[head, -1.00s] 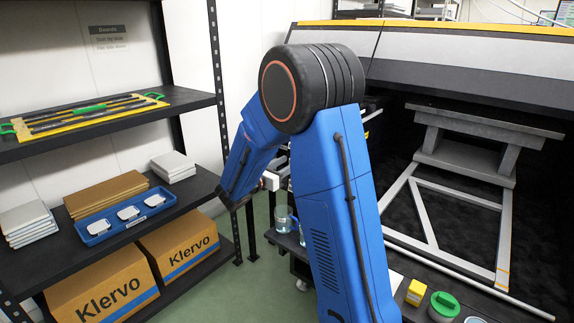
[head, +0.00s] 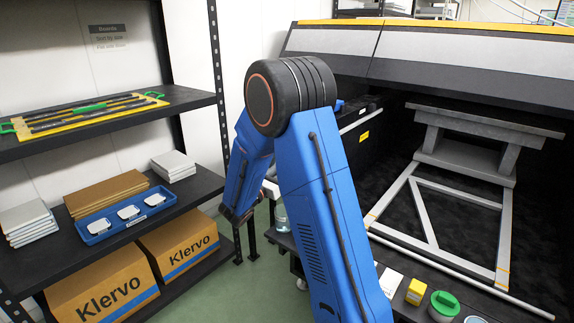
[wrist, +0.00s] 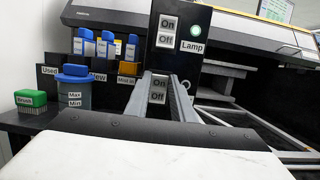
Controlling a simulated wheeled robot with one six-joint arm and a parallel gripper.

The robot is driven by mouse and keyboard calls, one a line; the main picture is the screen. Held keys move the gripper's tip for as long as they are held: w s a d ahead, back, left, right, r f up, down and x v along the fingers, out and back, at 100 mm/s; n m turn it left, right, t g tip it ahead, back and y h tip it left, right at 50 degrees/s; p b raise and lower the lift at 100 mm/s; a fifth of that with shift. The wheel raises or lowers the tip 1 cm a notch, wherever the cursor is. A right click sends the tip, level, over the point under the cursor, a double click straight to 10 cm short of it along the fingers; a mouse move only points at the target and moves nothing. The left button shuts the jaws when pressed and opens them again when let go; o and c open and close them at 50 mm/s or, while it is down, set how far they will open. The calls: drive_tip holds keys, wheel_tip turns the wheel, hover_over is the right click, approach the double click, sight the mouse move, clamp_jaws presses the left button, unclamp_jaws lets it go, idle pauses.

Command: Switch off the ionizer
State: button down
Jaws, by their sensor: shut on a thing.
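In the wrist view a dark upright panel (wrist: 203,18) carries an On/Off pair beside a pale round button or light (wrist: 196,30) and a "Lamp" label (wrist: 192,46). A second On/Off pair (wrist: 158,90) shows lower down, between the two grey fingers of my gripper (wrist: 162,76). The fingertips reach the lower part of the panel and are shut on what seems to be the lower switch, which they mostly hide. No ionizer label is readable. In the head view my arm hides the panel and the fingertips.
In the wrist view several blue-capped bottles (wrist: 85,45), a Max/Min jar (wrist: 74,90) and a green brush (wrist: 31,99) stand left. In the head view the large printer (head: 440,60) is right, shelving with a blue tray (head: 95,232) left. Green floor (head: 225,275) is clear between.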

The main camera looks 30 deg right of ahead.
drive_tip(key=shift+f+h, duration=0.2)
drive_tip(key=shift+h, duration=0.2)
drive_tip(key=c, duration=1.5)
unclamp_jaws()
drive_tip(key=shift+a, duration=0.15)
drive_tip(key=v, duration=1.7)
drive_tip(key=shift+s+f, duration=0.15)
